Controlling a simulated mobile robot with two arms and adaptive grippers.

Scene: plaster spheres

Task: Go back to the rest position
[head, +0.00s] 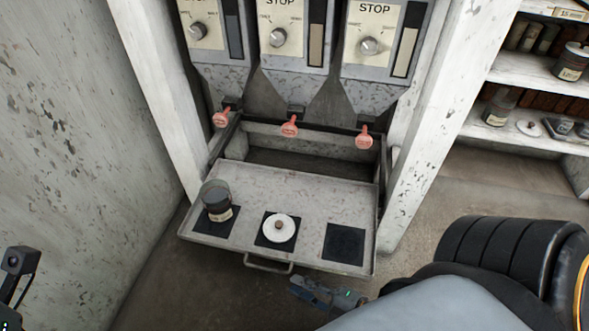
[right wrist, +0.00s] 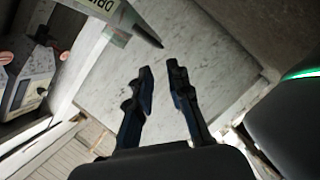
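My right gripper (head: 322,292) is low in the head view, just in front of the pulled-out tray (head: 305,188) and apart from it as far as I can see. In the right wrist view its two fingers (right wrist: 161,72) stand apart with nothing between them. My left gripper (head: 16,275) shows only in part at the left edge of the head view, and its fingers cannot be made out.
A dark jar (head: 217,200) stands on the tray's left black pad. A white lid (head: 279,228) lies on the middle pad. The right pad (head: 344,243) is bare. Dispensers with red knobs (head: 289,126) rise behind. Shelves (head: 540,70) stand right, a wall (head: 75,120) left.

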